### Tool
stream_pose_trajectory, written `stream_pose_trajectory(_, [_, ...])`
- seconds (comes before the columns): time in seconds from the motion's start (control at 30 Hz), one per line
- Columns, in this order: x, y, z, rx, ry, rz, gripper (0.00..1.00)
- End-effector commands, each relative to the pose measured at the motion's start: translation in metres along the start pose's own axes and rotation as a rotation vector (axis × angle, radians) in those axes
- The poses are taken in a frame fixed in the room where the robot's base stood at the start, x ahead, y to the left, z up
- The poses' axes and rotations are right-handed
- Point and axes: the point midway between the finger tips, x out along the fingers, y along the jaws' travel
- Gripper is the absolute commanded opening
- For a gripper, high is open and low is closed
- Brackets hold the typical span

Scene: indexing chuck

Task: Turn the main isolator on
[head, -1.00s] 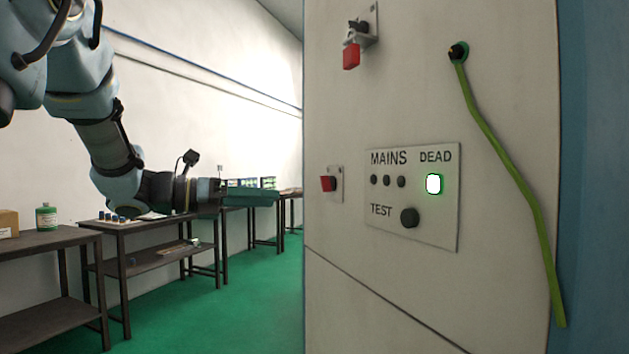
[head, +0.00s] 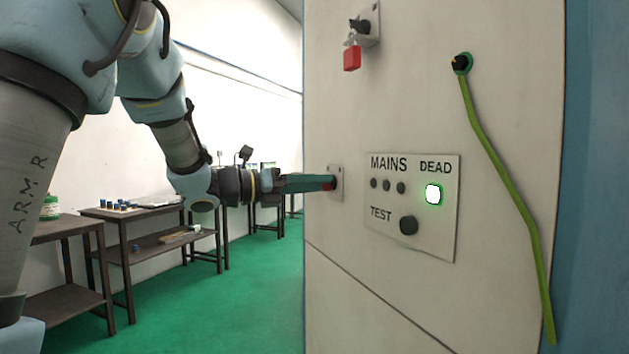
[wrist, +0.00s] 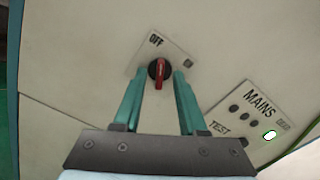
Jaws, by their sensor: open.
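The isolator is a red rotary handle (wrist: 159,74) on a black round base, on a small plate (wrist: 143,56) marked OFF. In the wrist view the handle points roughly up and down the picture. My gripper (wrist: 157,80) is open, with one green finger on each side of the handle and a visible gap on both sides. In the head view my gripper (head: 331,183) is at the plate (head: 337,195) on the cabinet front, and its fingers hide most of the handle. I cannot tell whether the fingertips touch the plate.
A MAINS panel (head: 440,235) with a lit DEAD lamp (head: 433,194) and a black TEST button (head: 408,225) sits to the right. A red padlock (head: 352,57) hangs from another switch above. A green cable (head: 503,165) runs down the cabinet. Benches (head: 130,213) stand at left.

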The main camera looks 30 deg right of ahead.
Motion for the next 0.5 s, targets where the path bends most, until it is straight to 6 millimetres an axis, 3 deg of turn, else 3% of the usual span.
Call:
stream_pose_trajectory(0.23, [0.0004, 0.0003, -0.0003, 0.000, 0.000, 0.000, 0.40])
stream_pose_trajectory(0.5, [0.0001, 0.0003, -0.0002, 0.000, 0.000, 0.000, 0.10])
